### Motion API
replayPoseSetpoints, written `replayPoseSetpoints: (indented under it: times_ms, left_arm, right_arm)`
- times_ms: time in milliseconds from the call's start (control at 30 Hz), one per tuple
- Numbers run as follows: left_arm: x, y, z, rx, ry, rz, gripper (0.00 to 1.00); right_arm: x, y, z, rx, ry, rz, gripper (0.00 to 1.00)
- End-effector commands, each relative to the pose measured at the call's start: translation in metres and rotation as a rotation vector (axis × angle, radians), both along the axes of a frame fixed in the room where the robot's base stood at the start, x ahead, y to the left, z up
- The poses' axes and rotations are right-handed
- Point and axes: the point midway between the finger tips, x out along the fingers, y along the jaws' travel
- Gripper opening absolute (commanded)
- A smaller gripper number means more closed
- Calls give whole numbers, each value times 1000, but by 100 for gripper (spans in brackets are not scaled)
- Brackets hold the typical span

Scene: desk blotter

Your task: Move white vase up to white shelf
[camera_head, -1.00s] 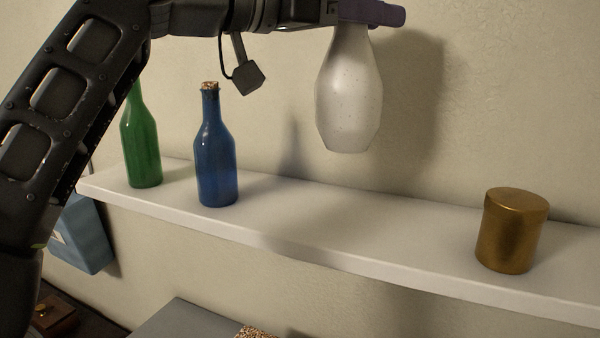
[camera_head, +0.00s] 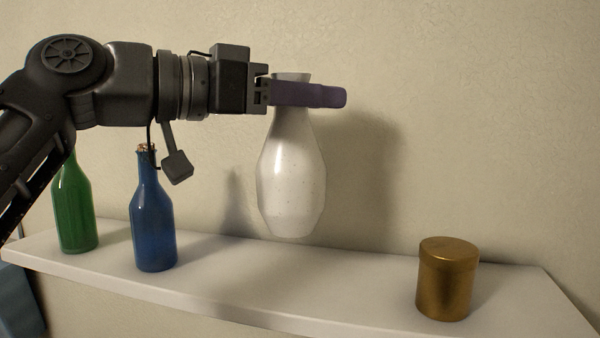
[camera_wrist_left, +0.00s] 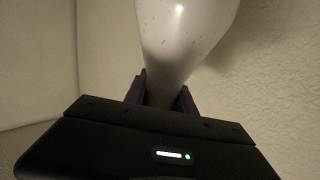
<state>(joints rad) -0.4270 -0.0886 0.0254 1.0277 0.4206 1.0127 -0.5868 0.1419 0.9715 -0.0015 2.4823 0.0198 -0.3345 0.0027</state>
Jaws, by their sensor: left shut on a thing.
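The white speckled vase (camera_head: 292,180) hangs upright in the head view, its base above the white shelf (camera_head: 225,268) with the wall behind it. My left gripper (camera_head: 308,94) comes in from the left and is shut on the vase's neck, just below the rim. In the left wrist view the vase (camera_wrist_left: 185,35) rises between the two dark fingers (camera_wrist_left: 160,92). The white shelf runs across the lower part of the head view. My right gripper is not in view.
A green bottle (camera_head: 75,210) and a blue bottle (camera_head: 153,220) stand on the shelf's left part, below my left arm. A gold canister (camera_head: 447,280) stands on the right part. The shelf between the blue bottle and the canister is clear.

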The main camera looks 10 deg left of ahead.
Motion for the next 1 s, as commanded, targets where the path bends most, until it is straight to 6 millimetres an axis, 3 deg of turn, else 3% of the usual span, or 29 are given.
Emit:
replayPoseSetpoints:
  times_ms: [200, 633, 900, 1000]
  left_arm:
    - [-1, 0, -28, -2, -1, 0, 0]
    - [0, 0, -34, -2, -1, 0, 0]
    - [-1, 0, -66, -2, 0, -1, 0]
    - [0, 0, -70, -2, -2, 1, 0]
  right_arm:
    - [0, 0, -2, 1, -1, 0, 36]
    - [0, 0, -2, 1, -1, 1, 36]
    - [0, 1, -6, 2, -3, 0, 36]
    - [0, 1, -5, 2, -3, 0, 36]
